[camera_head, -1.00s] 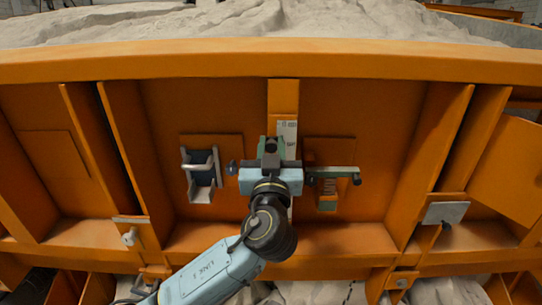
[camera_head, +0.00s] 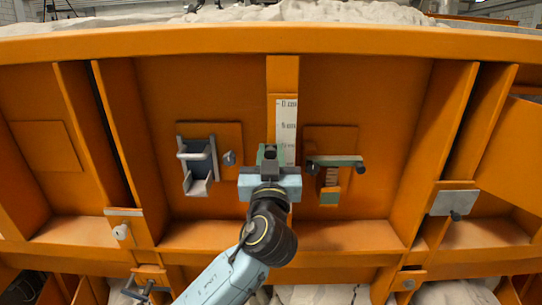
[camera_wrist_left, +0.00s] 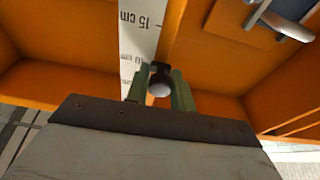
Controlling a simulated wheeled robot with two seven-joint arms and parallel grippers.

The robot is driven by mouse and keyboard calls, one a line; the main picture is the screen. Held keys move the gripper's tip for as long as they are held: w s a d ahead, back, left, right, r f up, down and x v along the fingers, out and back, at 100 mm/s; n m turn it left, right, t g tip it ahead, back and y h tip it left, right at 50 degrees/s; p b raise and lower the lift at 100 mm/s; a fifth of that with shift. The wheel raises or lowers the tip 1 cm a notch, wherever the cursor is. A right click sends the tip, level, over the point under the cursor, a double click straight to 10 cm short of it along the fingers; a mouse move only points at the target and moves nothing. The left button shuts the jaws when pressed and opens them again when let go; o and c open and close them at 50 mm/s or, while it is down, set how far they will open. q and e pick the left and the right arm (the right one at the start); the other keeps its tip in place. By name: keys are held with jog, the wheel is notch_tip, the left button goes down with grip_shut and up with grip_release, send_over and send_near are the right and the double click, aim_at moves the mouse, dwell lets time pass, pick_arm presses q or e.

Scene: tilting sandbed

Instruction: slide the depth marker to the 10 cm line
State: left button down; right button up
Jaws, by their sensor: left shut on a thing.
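The depth scale (camera_head: 287,118) is a white upright strip on the orange wall, with 0 cm at its top and a 5 cm label below; its lower part is hidden behind my left gripper. In the left wrist view the scale (camera_wrist_left: 140,38) shows a 15 cm label and a smaller one, apparently 10 cm. My left gripper (camera_head: 268,152) is at the scale. In the wrist view its green fingers (camera_wrist_left: 160,92) are shut on a round grey knob, the depth marker (camera_wrist_left: 160,82), beside the smaller label. Its exact line cannot be told.
A grey bracket (camera_head: 187,172) on an orange plate is left of the gripper. A green-grey lever with a dark knob (camera_head: 360,166) is close on the right. Orange ribs (camera_head: 455,125) flank the panel. Sand (camera_head: 320,10) lies above the top rail.

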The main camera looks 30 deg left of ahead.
pick_arm(q)
jog(key=c, duration=1.3)
grip_release()
jog(key=shift+a, duration=0.1)
jog(key=shift+o, duration=0.2)
pick_arm(e)
jog(key=shift+w+a, duration=0.1)
jog(key=shift+a, duration=0.25)
jog(key=shift+a, duration=0.1)
pick_arm(q)
jog(key=b+v, duration=0.2)
jog(key=v, duration=1.1)
jog(key=shift+s, duration=0.2)
pick_arm(e)
jog(key=d+f, duration=0.2)
jog(key=d, duration=0.1)
jog(key=shift+f, duration=0.25)
pick_arm(q)
jog(key=shift+f, duration=0.15)
pick_arm(e)
jog(key=shift+w, duration=0.15)
